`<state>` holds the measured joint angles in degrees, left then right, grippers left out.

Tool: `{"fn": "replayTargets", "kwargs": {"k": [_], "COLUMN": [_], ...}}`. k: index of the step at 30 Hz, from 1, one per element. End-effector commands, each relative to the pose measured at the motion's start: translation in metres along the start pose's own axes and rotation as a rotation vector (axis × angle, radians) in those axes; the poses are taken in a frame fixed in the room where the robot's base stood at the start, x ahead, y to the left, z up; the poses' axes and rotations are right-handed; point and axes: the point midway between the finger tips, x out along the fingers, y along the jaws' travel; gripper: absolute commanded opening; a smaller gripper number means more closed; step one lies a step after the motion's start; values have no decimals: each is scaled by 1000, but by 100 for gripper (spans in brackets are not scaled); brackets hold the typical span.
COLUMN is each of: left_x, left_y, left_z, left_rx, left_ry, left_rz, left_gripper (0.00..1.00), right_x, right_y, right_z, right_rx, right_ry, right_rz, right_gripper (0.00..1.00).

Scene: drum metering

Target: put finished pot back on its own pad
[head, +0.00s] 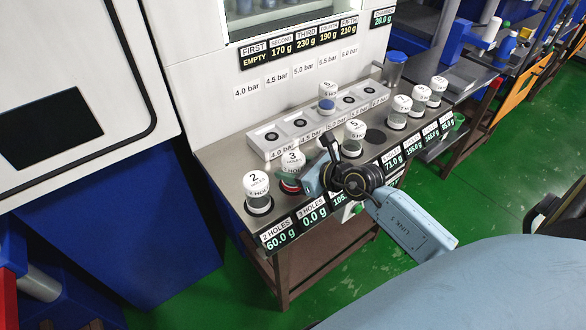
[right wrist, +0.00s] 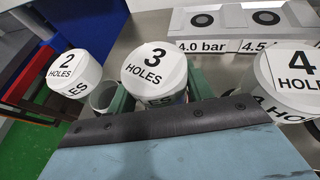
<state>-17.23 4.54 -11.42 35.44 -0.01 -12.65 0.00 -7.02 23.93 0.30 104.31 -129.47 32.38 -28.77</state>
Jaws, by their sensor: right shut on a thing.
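The white-capped pot marked 3 HOLES (head: 292,159) is in my right gripper (head: 296,181), whose green fingers stand on both sides of it. In the right wrist view the 3 HOLES pot (right wrist: 155,70) is upright between the fingers. Below it in the head view a red round patch (head: 289,187) shows at the bench front; the display for 3 HOLES (head: 314,217) reads 0.0 g. Whether the pot touches its pad is hidden. My left gripper is not in view.
The 2 HOLES pot (head: 257,192) stands close on the left, the 4 HOLES pot (right wrist: 290,75) close on the right. A 5-marked pot (head: 354,138) stands farther right. Behind is the pale station block (head: 273,137) with bar labels. A dark bare pad (head: 376,136) lies free.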

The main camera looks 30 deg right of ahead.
Motion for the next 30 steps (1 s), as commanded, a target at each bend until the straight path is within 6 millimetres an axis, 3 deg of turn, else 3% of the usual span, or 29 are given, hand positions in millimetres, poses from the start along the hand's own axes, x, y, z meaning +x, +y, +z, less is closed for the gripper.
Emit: {"fn": "replayTargets", "kwargs": {"k": [10, 11, 16, 26, 30], "left_x": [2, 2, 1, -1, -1], "left_y": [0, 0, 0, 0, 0], "left_z": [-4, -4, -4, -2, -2], "left_rx": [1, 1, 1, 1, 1], "left_ry": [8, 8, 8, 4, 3], "left_rz": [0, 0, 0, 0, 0], "left_gripper": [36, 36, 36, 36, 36], "right_x": [2, 2, 1, 0, -16], "right_y": [-1, 0, 0, 0, 0], "right_z": [-2, -3, -2, 1, -1], "right_rx": [-2, -1, -1, -2, -1], "right_ry": [-5, -2, -2, -3, 0], "right_rz": [-1, 0, 0, -1, -1], "right_gripper": [20, 52, 73, 73, 73]}}
